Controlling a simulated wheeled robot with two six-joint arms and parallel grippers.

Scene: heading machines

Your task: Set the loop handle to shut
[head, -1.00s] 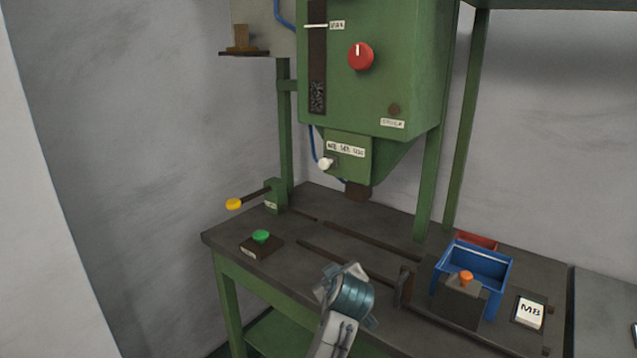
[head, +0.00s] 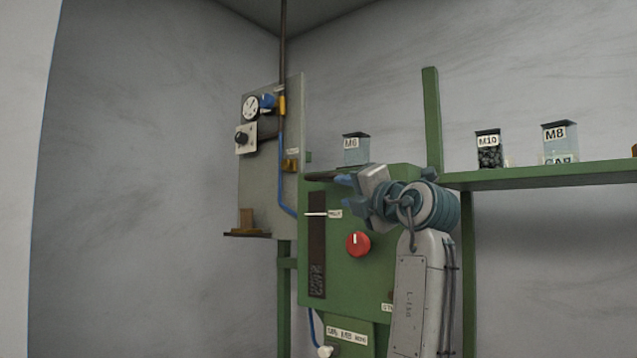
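No handle is clearly marked as the loop handle. A small yellow fitting (head: 282,106) sits on the vertical pipe at the grey panel (head: 262,190), and a brass-coloured piece (head: 291,166) sits lower on the panel's right edge. I cannot tell whether either is the loop handle. The finger gap is not clear from this angle. My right gripper is out of view.
The panel carries a round gauge (head: 250,107), a blue knob (head: 267,101) and a black knob on a white box (head: 244,139). Jars labelled M10 (head: 489,150) and M8 (head: 560,142) stand on the green shelf (head: 545,176). An M6 jar (head: 356,149) stands behind my gripper.

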